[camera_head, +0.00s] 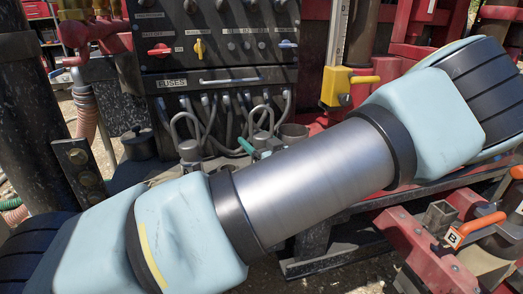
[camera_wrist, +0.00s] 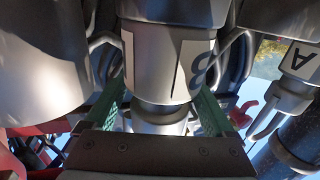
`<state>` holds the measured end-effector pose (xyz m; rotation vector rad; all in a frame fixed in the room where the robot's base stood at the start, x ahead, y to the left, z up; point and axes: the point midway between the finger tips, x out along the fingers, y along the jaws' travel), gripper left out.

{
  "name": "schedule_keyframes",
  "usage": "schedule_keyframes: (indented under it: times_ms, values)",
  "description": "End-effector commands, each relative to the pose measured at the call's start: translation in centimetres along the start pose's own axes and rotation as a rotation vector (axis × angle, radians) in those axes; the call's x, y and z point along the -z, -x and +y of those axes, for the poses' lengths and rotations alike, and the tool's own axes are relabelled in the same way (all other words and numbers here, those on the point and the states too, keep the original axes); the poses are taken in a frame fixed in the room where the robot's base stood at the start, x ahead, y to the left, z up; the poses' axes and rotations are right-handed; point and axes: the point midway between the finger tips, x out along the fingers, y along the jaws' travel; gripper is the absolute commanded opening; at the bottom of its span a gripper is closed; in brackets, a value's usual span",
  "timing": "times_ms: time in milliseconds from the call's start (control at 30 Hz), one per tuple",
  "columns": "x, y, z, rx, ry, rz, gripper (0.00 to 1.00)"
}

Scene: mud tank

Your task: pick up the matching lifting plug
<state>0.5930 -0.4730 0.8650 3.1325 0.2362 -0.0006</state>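In the wrist view, a silver metal plug (camera_wrist: 165,65) with dark painted marks stands straight ahead, a wire loop beside it. Its narrower neck (camera_wrist: 160,112) lies between the green fingers of my gripper (camera_wrist: 160,108). The fingers are apart, one on each side. I cannot tell whether either touches the neck. In the head view, a green fingertip of my gripper (camera_head: 247,147) shows beside silver fittings (camera_head: 264,139) below the control panel; my arm hides much of the gripper.
Another silver plug (camera_wrist: 299,62) marked A is at the right in the wrist view, and a large silver cylinder (camera_wrist: 40,60) is close at left. The control panel (camera_head: 218,45) stands behind. An orange handle (camera_head: 475,230) marked B is at lower right.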

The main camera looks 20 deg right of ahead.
Motion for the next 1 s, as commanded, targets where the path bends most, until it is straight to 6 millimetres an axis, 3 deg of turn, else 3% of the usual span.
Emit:
schedule_keyframes:
  times_ms: [67, 767, 1000]
  values:
    - [0.00, 0.01, 0.00, 0.000, 0.000, 0.000, 0.79]
    - [0.02, 0.02, -0.01, 0.000, 0.000, 0.000, 0.00]
    - [0.02, 0.03, -0.01, 0.000, 0.000, 0.000, 0.00]
